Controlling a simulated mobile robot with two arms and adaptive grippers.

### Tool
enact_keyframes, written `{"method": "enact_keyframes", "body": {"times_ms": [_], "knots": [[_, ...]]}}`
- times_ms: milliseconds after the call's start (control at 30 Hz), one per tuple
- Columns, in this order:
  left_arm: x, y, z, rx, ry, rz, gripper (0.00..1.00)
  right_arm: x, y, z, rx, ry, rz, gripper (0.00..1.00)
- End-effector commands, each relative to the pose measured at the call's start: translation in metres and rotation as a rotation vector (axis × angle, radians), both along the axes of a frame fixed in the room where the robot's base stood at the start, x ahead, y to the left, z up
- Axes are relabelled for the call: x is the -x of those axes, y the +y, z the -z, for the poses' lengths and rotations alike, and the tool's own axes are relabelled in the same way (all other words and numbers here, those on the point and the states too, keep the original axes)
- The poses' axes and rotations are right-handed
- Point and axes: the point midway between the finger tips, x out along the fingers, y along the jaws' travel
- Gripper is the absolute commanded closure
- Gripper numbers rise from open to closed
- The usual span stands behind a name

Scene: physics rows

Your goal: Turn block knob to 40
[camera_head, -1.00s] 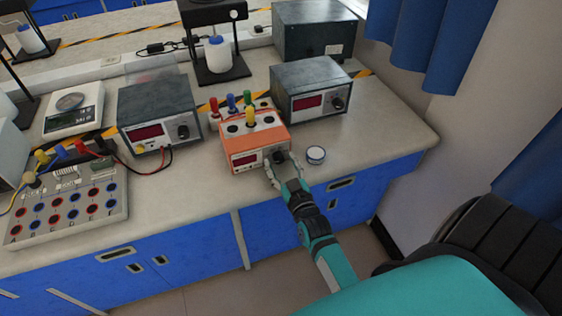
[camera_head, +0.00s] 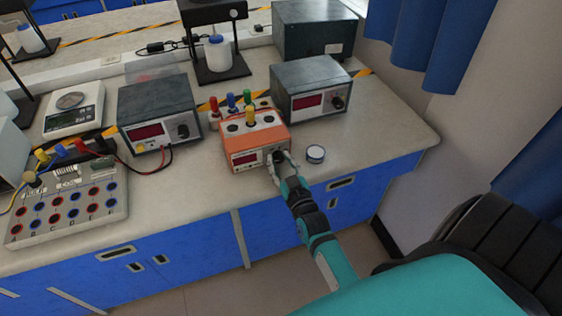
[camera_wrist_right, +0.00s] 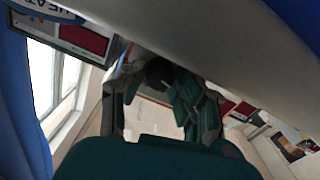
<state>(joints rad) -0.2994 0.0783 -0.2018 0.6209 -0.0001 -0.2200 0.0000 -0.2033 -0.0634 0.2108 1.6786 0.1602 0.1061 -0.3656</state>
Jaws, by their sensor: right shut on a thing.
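The orange block (camera_head: 262,138) stands on the bench near its front edge, with a red display on its front face and several coloured plugs on top. Its dark knob (camera_head: 277,157) is on the right of the front face and is partly hidden by my fingers. My right gripper (camera_head: 279,160) is at the block's front with its fingers around the knob, shut on it. In the right wrist view the fingers (camera_wrist_right: 160,105) close around a dark round part, the knob (camera_wrist_right: 160,70). The number on the display is too small to read. My left gripper is not in view.
Grey instrument boxes stand behind left (camera_head: 158,112) and behind right (camera_head: 309,88). A terminal board (camera_head: 68,205) with cables lies at the left. The bench front right is bare.

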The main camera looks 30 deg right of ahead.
Motion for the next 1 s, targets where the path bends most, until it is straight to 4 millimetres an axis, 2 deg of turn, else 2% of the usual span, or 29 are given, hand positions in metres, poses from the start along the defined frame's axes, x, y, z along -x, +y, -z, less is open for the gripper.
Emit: {"method": "enact_keyframes", "body": {"times_ms": [267,1000], "knots": [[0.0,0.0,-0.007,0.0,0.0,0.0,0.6,0.0,0.0,-0.001,-0.104,-0.023,-0.002,1.0],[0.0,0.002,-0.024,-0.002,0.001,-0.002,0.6,0.0,0.0,0.0,-0.688,-0.164,-0.001,1.0]]}}
